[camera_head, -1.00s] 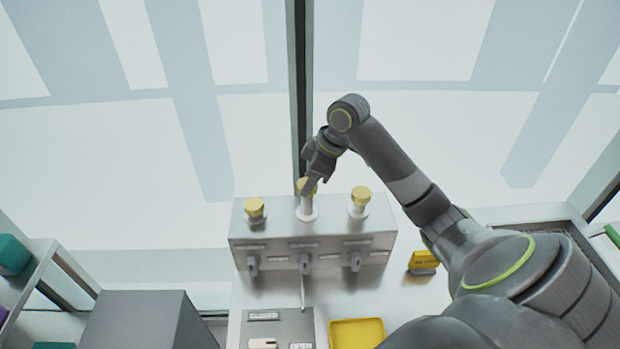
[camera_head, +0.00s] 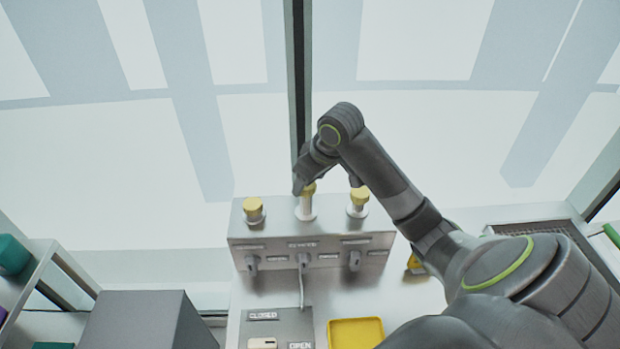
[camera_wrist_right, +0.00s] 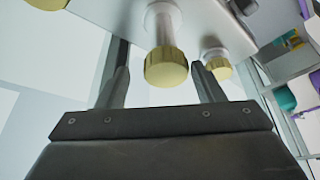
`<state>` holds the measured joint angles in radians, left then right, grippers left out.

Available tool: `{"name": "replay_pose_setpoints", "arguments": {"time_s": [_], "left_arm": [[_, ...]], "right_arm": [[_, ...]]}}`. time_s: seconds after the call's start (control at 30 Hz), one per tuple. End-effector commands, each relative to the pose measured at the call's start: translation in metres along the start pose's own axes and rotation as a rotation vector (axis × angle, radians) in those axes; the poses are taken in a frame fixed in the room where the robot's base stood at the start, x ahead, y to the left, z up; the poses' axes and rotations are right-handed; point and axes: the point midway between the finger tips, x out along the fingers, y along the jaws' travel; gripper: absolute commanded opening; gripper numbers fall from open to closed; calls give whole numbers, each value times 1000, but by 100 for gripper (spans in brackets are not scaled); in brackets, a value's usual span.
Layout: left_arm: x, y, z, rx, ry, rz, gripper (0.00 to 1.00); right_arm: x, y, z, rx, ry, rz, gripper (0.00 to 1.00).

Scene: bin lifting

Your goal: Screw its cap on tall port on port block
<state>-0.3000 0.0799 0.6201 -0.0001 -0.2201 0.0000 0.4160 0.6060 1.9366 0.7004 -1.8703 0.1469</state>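The grey port block (camera_head: 240,232) carries three white ports with yellow caps. The middle tall port (camera_head: 306,211) has a yellow cap (camera_head: 309,188) on its top, partly hidden by my right gripper (camera_head: 302,186). In the right wrist view this cap (camera_wrist_right: 166,68) sits on its white stem, centred just ahead of and between the fingertips. My right gripper's fingers (camera_wrist_right: 164,82) are spread apart, with a visible gap on each side of the cap. Whether the cap is fully seated cannot be told. My left gripper is not in view.
A left capped port (camera_head: 254,209) and a right capped port (camera_head: 359,202) flank the tall one. Several grey valve handles line the block's front. A yellow tray (camera_head: 355,333), a CLOSED/OPEN panel (camera_head: 282,322) and a partly hidden yellow tag (camera_head: 413,265) are in front.

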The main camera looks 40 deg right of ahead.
Motion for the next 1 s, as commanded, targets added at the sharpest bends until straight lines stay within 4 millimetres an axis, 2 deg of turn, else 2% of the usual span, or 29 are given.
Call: {"name": "replay_pose_setpoints", "arguments": {"time_s": [0.27,1.0], "left_arm": [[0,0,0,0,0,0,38],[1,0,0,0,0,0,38]], "right_arm": [[0,0,0,-22,1,-11,61],[0,-1,-1,-796,1,-333,61]]}}
